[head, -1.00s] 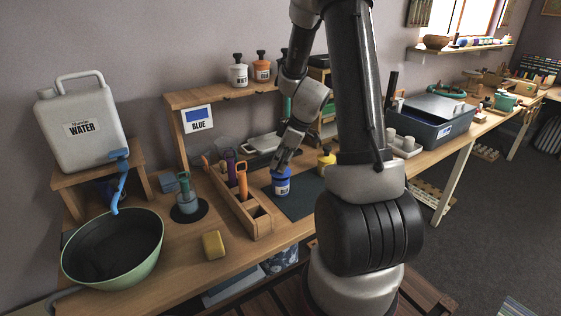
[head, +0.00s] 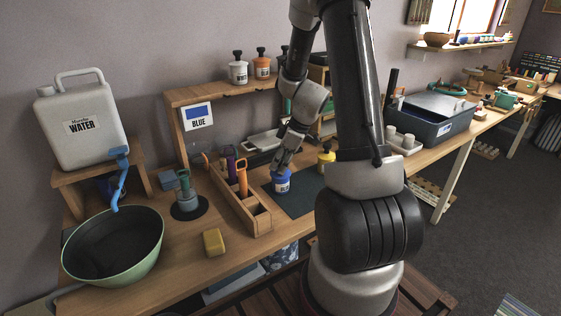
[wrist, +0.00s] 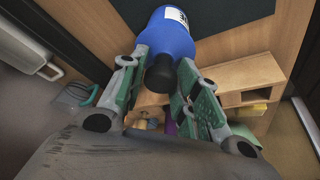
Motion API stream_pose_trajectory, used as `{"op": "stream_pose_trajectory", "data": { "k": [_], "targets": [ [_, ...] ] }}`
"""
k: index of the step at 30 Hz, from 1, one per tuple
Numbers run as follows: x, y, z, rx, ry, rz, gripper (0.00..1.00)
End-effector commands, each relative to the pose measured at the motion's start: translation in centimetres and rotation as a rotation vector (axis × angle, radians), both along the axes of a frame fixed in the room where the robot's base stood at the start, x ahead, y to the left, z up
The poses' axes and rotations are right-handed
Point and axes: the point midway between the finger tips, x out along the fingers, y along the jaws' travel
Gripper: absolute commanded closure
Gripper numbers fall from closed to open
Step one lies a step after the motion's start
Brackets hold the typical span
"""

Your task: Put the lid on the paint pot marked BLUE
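The blue pot (head: 282,187), with a white label that reads as BLUE, stands on a dark mat in the head view. In the wrist view the blue pot (wrist: 168,38) fills the top middle, with a rounded blue shoulder and a black knob (wrist: 160,73). The blue top appears seated on the pot, with no gap that I can see. My gripper (head: 281,165) is right above the pot. In the wrist view my gripper (wrist: 161,66) has one finger close on each side of the knob and seems shut on it; the exact contact is hard to see.
A wooden rack (head: 262,222) with orange and purple tools stands left of the dark mat (head: 302,202). A yellow pot (head: 326,160) is close behind to the right. A shelf (head: 215,95) with a BLUE sign (head: 198,117) is behind. A yellow sponge (head: 214,242) lies in front.

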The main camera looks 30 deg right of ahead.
Motion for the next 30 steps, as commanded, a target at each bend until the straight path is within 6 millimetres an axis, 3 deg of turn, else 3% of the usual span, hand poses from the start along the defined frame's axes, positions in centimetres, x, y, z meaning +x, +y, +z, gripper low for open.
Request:
{"op": "stream_pose_trajectory", "data": {
  "k": [3,14,30],
  "targets": [
    [0.0,0.0,0.0,0.000,0.000,0.000,0.47],
    [-0.1,-0.2,0.6,0.000,-0.003,-0.001,0.47],
    [-2.8,-3.1,10.0,-0.002,-0.003,-0.002,0.47]
  ]
}}
